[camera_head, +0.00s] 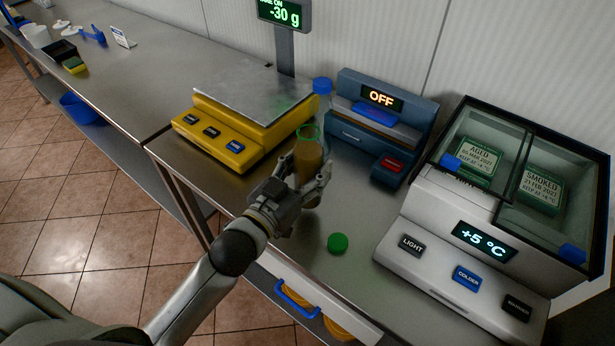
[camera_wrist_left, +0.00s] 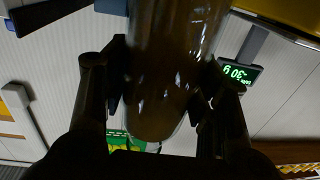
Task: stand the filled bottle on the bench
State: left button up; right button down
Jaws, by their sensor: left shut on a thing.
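The filled bottle (camera_head: 308,160) holds brown contents and has an open mouth with a green ring at its top. It stands about upright at the bench's middle, in front of the scale. My left gripper (camera_head: 306,188) is shut around its lower part; the bottle also fills the middle of the left wrist view (camera_wrist_left: 165,75), between the dark fingers. The fingers hide its base, so I cannot tell whether it touches the bench (camera_head: 318,262). A loose green cap (camera_head: 337,243) lies on the bench to the right of the gripper. My right gripper is not in view.
A blue-capped bottle (camera_head: 322,92) stands just behind. The yellow scale (camera_head: 235,140) is at left, a blue device reading OFF (camera_head: 385,110) behind right, and a chilled case (camera_head: 450,250) at right. Bare bench lies around the green cap. A blue-handled drawer (camera_head: 300,295) is in front.

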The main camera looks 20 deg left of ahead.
aim_at(308, 179)
pick_arm(q)
jog(key=shift+w+f, duration=0.15)
jog(key=shift+w, duration=0.1)
jog(key=f, duration=0.3)
jog(key=shift+w+a, duration=0.1)
jog(key=shift+w, duration=0.1)
jog(key=shift+f, duration=0.25)
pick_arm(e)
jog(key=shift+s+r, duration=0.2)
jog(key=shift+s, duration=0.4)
pick_arm(q)
jog(key=shift+f, duration=0.15)
jog(key=o, duration=0.9)
jog(key=shift+s, duration=0.1)
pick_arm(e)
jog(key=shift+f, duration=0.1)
